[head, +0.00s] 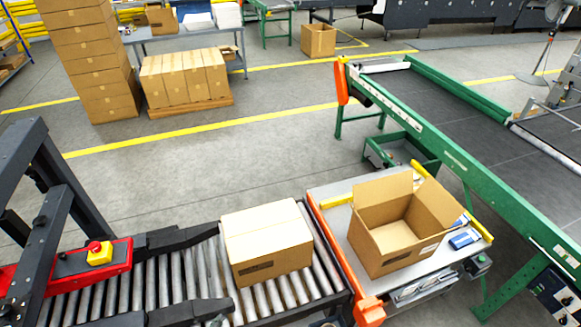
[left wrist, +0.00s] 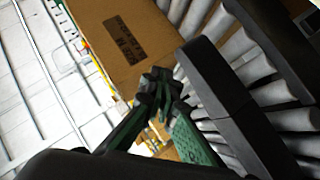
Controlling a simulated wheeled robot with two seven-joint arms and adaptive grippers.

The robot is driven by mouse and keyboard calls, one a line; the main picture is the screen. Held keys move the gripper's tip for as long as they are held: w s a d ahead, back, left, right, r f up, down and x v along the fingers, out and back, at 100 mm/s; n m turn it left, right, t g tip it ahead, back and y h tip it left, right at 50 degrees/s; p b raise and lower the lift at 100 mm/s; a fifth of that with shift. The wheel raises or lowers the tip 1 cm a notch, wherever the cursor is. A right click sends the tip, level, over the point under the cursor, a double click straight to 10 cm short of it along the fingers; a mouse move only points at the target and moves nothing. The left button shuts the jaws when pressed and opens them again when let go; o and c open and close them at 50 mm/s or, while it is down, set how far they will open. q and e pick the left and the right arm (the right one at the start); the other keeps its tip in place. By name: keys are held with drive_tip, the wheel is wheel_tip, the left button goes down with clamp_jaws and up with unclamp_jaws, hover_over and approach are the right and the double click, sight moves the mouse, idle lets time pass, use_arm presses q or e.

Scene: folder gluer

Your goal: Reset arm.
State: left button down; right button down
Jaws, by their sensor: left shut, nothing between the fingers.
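My left gripper (left wrist: 160,85) shows in the left wrist view with its dark fingertips together and nothing between them. Its green finger links spread below the tips. Beyond the fingertips is a closed cardboard box (left wrist: 125,40) with a dark printed label; whether they touch it I cannot tell. In the head view this closed box (head: 268,240) sits upright on the roller conveyor (head: 290,292). My left gripper is hard to make out at the bottom edge there. My right gripper is in neither view.
Dark guide bars (head: 175,240) lie over the rollers left of the box. An open carton (head: 400,228) stands on a worktable (head: 335,190) to the right, beside a blue-and-white item (head: 465,239). A green-framed belt conveyor (head: 450,150) runs behind. Stacked cartons (head: 92,60) stand back left; the floor between is clear.

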use_arm(q)
drive_tip(key=s+a+r+m+g+y, duration=0.2)
drive_tip(key=s+a+m+g, duration=0.25)
drive_tip(key=s, duration=0.35)
drive_tip(key=s+a+r+m+g+y, duration=0.2)
drive_tip(key=s+a+m+g, duration=0.15)
drive_tip(key=s+a, duration=0.35)
drive_tip(key=s+d+f+g, duration=0.1)
drive_tip(key=s+f, duration=0.1)
drive_tip(key=f, duration=1.3)
drive_tip(key=s+d+f+g, duration=0.1)
drive_tip(key=s+d+f, duration=0.1)
drive_tip(key=f, duration=1.3)
drive_tip(key=s+f+g, duration=0.1)
drive_tip(key=s+f, duration=1.6)
drive_tip(key=s, duration=0.2)
drive_tip(key=shift+a+f+m+h+b, duration=0.15)
drive_tip(key=shift+f+m+h+b, duration=0.15)
drive_tip(key=shift+m, duration=0.1)
